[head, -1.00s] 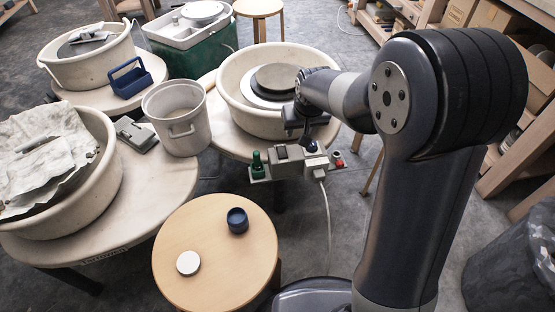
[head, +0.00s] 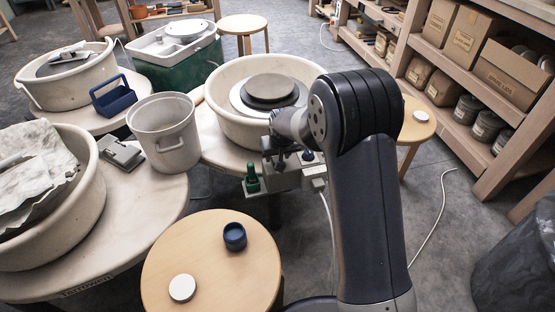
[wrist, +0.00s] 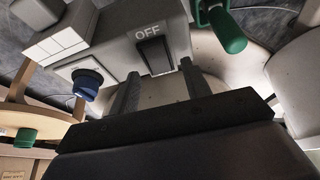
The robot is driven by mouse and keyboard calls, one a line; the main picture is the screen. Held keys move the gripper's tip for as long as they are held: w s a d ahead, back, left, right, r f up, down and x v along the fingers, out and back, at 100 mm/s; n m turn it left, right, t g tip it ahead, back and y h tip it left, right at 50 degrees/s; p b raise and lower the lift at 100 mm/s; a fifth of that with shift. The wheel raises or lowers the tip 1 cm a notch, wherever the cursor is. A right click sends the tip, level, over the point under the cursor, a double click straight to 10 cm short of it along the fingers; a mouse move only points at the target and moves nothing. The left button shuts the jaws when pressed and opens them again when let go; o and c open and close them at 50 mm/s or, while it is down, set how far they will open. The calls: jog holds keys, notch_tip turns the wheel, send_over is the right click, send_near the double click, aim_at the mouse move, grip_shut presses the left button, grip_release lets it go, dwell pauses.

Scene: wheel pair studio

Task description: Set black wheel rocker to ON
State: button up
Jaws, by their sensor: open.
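The black rocker (wrist: 155,54) is set in the grey control box (wrist: 110,50) at the front of the wheel with the grey disc. The word OFF is printed beside the rocker in the wrist view. My gripper (wrist: 160,72) is open and empty, its two fingers pointing toward the box on either side of the rocker. I cannot tell whether a finger touches it. In the head view my gripper (head: 280,160) is over the control box (head: 287,181) and hides the rocker. The wheel (head: 270,88) stands behind it in a cream basin.
A green-handled lever (wrist: 228,30) and a blue knob (wrist: 87,83) flank the rocker. A white cable hangs from the box. A round wooden stool (head: 200,285) with a blue cup (head: 234,236) and white disc stands in front. A grey bucket (head: 165,140) is at left.

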jog(key=shift+w+f, duration=0.25)
jog(key=shift+f, duration=0.35)
jog(key=shift+c, duration=0.5)
